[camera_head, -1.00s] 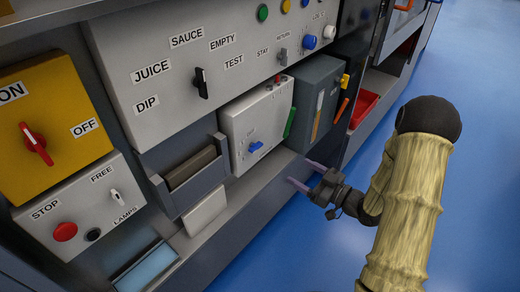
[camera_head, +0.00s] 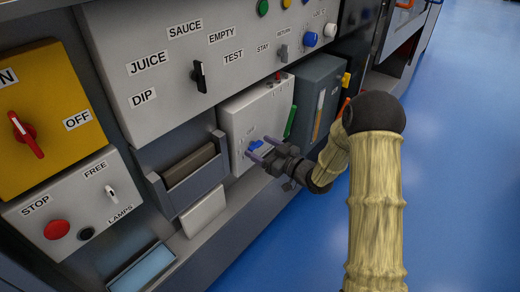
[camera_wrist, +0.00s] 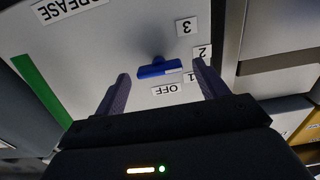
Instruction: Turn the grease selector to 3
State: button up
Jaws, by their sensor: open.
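The grease selector is a blue knob (camera_head: 256,146) on the small white panel (camera_head: 236,115). In the wrist view the knob (camera_wrist: 160,69) lies between my open fingers, a little beyond their tips. The labels OFF (camera_wrist: 167,90), 1 (camera_wrist: 191,77), 2 (camera_wrist: 203,52) and 3 (camera_wrist: 186,26) stand around it. A white mark on the knob's bar is at its end on the side of labels 1 and 2; I cannot tell which it points to exactly. My gripper (camera_head: 262,149) is open, in front of the knob, and seems not to touch it.
A green strip (camera_head: 290,121) and a red button (camera_head: 278,76) are close by on the same unit. A grey tray (camera_head: 190,172) juts out to the left. A larger panel with a black knob (camera_head: 199,77) is above. The blue floor to the right is clear.

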jog(key=shift+w+a, duration=0.3)
jog(key=shift+a, duration=0.1)
jog(key=c, duration=1)
jog(key=shift+n+b, duration=0.35)
jog(key=shift+n, duration=0.05)
jog(key=n+b, duration=0.3)
jog(key=n, duration=0.1)
jog(key=shift+s+f, duration=0.1)
jog(key=shift+f, duration=0.1)
jog(key=shift+a+n+b, duration=0.1)
jog(key=shift+n+b, duration=1.7)
jog(key=shift+n, duration=0.3)
jog(key=shift+r, duration=0.1)
